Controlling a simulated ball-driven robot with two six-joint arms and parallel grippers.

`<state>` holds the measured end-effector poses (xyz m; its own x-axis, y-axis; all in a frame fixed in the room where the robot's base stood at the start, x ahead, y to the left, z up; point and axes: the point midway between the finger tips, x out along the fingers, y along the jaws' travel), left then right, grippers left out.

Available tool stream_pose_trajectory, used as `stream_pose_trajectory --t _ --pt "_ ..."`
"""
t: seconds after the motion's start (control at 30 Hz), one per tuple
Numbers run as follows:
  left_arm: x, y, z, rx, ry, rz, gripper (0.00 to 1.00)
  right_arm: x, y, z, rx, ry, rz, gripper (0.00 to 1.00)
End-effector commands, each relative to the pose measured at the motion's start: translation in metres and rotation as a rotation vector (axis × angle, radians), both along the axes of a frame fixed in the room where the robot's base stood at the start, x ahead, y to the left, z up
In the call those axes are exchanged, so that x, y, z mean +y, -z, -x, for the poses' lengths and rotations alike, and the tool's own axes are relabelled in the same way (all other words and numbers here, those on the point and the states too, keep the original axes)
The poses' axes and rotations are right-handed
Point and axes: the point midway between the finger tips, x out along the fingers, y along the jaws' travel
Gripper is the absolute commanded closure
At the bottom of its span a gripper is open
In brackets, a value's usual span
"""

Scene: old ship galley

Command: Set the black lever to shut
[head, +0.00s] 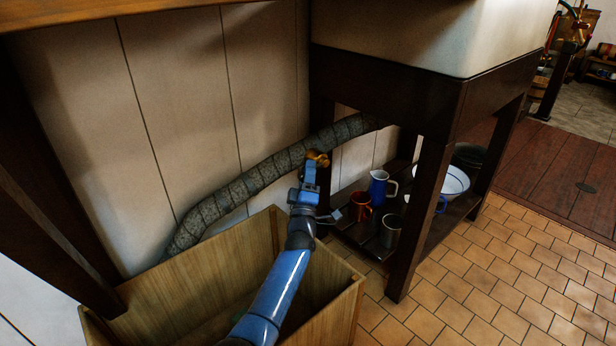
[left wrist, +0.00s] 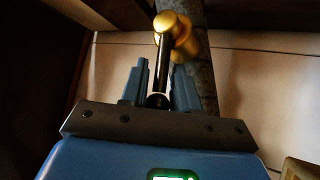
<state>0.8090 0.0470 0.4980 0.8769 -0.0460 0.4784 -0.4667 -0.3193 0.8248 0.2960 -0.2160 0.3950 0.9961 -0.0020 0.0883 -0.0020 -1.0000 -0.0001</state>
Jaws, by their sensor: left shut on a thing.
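The black lever (left wrist: 164,58) shows in the left wrist view, running from a brass valve (left wrist: 176,30) down between my left gripper's fingers. My left gripper (left wrist: 161,72) is shut on the lever. In the head view the brass valve (head: 318,157) sits at the lagged pipe (head: 250,183), and my left gripper (head: 309,172) is just below it. The lever is hidden by the gripper there, and I cannot tell its exact angle to the pipe. My right gripper is not in view.
A wooden bin (head: 340,278) stands under my left arm. A dark-framed sink stand (head: 432,200) is to the right, with a blue jug (head: 378,188), a red mug (head: 360,207), a grey mug (head: 389,231) and a white bowl (head: 455,180) on its low shelf. Tiled floor (head: 460,290) is clear at right.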

Motion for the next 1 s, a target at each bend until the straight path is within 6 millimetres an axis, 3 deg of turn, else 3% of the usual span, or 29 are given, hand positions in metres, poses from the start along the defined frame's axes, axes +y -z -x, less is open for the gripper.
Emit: stream_pose_trajectory --t 0.1,0.13,0.17,0.67,1.0 --pt "0.000 0.000 0.000 0.001 0.001 0.000 1.00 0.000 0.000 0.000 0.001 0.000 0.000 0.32" --pt "0.000 0.000 0.000 0.001 0.001 0.000 0.67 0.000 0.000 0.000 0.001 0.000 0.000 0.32" --pt "0.000 0.000 0.000 0.001 0.001 0.000 0.62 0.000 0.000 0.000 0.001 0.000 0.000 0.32" --pt "0.000 0.002 0.007 0.004 0.001 -0.003 0.62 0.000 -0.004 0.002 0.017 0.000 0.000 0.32" --pt "0.002 0.001 0.053 0.004 0.002 -0.001 0.62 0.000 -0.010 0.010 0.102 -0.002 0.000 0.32"
